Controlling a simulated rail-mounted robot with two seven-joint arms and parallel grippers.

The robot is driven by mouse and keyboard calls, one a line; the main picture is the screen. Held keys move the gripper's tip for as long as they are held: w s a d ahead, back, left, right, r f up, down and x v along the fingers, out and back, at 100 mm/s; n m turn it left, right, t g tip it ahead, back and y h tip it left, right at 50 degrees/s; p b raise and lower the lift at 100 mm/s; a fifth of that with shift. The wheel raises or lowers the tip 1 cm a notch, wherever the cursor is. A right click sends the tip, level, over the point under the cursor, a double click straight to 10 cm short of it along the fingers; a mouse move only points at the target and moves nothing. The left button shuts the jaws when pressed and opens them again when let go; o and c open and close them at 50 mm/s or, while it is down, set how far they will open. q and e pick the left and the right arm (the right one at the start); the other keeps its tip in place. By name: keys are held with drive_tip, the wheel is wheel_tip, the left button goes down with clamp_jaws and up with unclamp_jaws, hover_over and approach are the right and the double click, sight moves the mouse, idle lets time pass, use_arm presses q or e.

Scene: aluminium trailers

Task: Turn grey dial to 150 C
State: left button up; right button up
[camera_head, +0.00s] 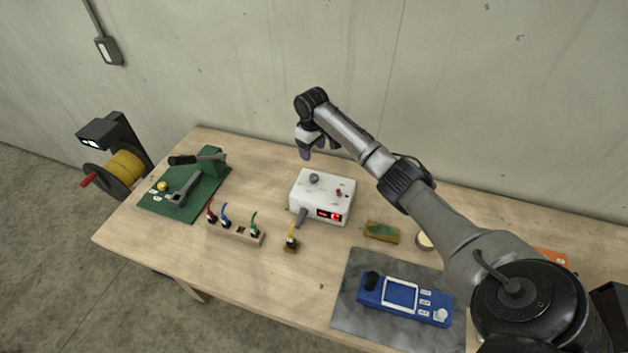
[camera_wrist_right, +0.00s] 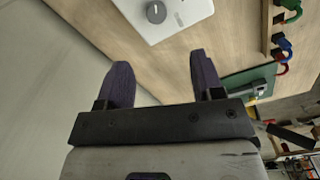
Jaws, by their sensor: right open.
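The grey dial (camera_head: 314,178) sits on top of a white box (camera_head: 318,205) with a lit red display (camera_head: 329,215) on its front face. The digits are too small to read. In the right wrist view the dial (camera_wrist_right: 156,12) shows at the top, on the white box (camera_wrist_right: 184,20), beyond the fingertips. My right gripper (camera_head: 318,152) is above and behind the box in the head view, apart from the dial. In the wrist view its two dark purple fingers (camera_wrist_right: 158,75) are spread with nothing between them. My left gripper is not in view.
A green mat (camera_head: 205,205) lies left. A blue meter (camera_head: 403,299) lies right front, near a green board (camera_head: 381,231).

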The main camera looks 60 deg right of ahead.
sight(314, 177)
drive_tip(key=f, duration=1.1)
drive_tip(key=shift+d+f, duration=0.25)
drive_tip(key=shift+d, duration=0.15)
drive_tip(key=shift+f, duration=0.85)
drive_tip(key=c, duration=0.9)
